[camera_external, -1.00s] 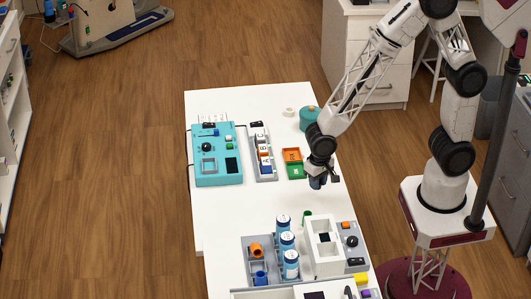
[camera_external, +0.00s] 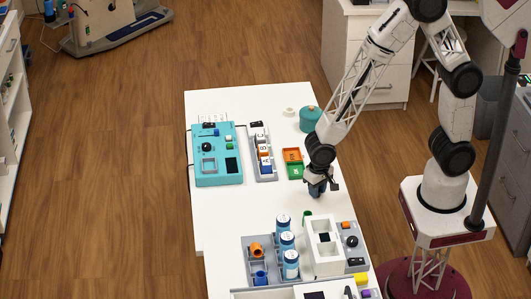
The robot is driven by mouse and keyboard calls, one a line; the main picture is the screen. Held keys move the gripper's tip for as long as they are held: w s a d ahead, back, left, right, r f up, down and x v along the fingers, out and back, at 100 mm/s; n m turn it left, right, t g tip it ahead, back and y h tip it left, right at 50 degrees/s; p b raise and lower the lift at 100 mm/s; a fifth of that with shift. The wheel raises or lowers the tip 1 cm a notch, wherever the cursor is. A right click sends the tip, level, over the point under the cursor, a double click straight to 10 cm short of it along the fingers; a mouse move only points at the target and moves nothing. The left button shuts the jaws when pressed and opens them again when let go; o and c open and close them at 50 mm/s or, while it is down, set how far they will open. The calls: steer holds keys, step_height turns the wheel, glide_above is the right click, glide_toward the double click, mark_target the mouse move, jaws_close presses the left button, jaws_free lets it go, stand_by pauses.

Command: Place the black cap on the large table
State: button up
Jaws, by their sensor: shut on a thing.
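My gripper (camera_external: 317,191) is over the right side of the white table (camera_external: 235,217), pointing down. It is shut on a small dark blue-looking thing (camera_external: 315,190), partly hidden by the fingers. I cannot tell whether this is the black cap, or whether it touches the table. A black round knob-like thing (camera_external: 206,147) sits on the turquoise box, and another dark round one (camera_external: 352,241) is at the right front. Neither can be clearly told as a cap.
A turquoise box (camera_external: 203,174), a grey block rack (camera_external: 266,173) and orange and green trays (camera_external: 293,163) are at the back. A teal pot (camera_external: 310,118) stands behind my gripper. Blue bottles (camera_external: 287,240), a green cap (camera_external: 307,214) and a white holder (camera_external: 326,260) are in front. The middle-left is clear.

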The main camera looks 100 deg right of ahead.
steer(key=shift+f, duration=0.15)
steer(key=o, duration=0.9)
steer(key=shift+r, duration=0.2)
step_height(320, 180, up, 12)
steer(key=shift+f, duration=0.1)
stand_by(0.4)
stand_by(0.4)
steer(key=shift+s, duration=0.1)
